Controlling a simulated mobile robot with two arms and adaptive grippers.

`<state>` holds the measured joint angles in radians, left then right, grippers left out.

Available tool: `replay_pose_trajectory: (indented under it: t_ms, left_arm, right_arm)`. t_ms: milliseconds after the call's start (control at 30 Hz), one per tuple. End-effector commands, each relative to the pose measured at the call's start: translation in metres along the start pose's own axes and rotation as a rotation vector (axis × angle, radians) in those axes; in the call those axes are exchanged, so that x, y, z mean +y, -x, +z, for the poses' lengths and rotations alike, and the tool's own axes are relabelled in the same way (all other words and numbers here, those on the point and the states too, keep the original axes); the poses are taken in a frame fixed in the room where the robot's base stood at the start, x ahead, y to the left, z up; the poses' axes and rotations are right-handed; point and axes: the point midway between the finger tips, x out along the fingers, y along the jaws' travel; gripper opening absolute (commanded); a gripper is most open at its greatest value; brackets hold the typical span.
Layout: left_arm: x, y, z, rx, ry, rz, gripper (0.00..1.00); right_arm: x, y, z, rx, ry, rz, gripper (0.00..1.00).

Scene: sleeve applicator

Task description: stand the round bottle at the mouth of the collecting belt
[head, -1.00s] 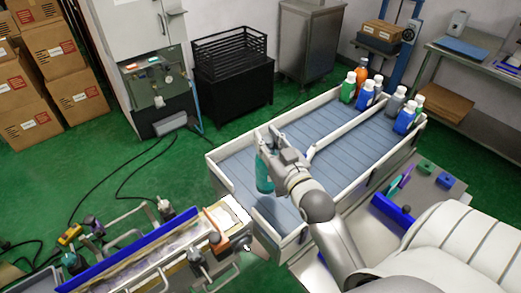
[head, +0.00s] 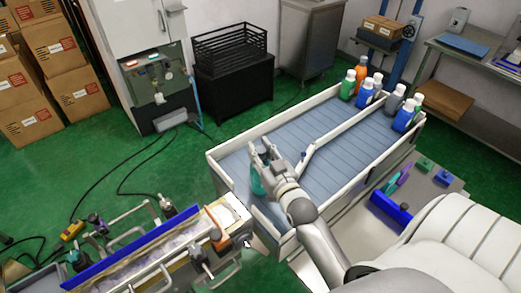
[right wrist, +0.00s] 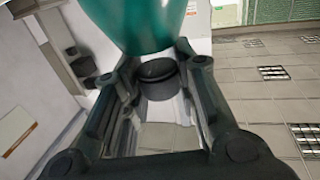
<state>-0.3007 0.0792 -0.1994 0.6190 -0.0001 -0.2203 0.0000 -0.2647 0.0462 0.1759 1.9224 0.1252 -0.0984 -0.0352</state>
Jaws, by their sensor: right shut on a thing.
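The teal round bottle (head: 257,180) is in my right gripper (head: 263,150), which is shut on it. In the head view, it is over the near left end of the collecting belt (head: 330,135), a blue-grey slatted bed with white side walls. I cannot tell whether its base touches the belt. In the right wrist view, the teal bottle body (right wrist: 140,22) fills the top, and a dark cap (right wrist: 157,78) shows between the fingers (right wrist: 160,90). My left gripper is not in view.
Several white-capped bottles (head: 364,92) stand at the belt's far end. A white divider (head: 340,132) runs along the belt. The sleeve applicator (head: 150,255) with its blue rail is at the lower left. Bare belt lies between the held bottle and the far bottles.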

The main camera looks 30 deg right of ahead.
Motion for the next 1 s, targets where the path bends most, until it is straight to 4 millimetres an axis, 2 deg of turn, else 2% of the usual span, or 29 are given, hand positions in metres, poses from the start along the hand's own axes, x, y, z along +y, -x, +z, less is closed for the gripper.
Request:
replay_pose_trajectory:
  t_ms: [67,100,267,667,767,1000]
  left_arm:
    - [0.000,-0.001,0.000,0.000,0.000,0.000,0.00]
    - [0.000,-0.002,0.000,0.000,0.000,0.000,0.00]
    - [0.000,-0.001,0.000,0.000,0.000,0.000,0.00]
    - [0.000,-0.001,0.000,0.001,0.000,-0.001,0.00]
    - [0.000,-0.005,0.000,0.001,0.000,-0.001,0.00]
    - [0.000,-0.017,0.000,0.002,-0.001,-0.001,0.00]
  right_arm:
    - [0.000,0.000,0.000,0.006,0.000,0.000,0.00]
    - [0.000,0.000,0.003,0.000,0.000,0.000,0.28]
    - [0.000,0.000,0.002,0.000,0.000,0.000,0.49]
    - [0.000,0.003,0.000,-0.001,0.000,0.000,0.49]
    - [0.000,0.013,0.002,-0.002,0.000,0.000,0.49]
    - [0.000,0.057,0.004,-0.003,0.000,0.000,0.49]
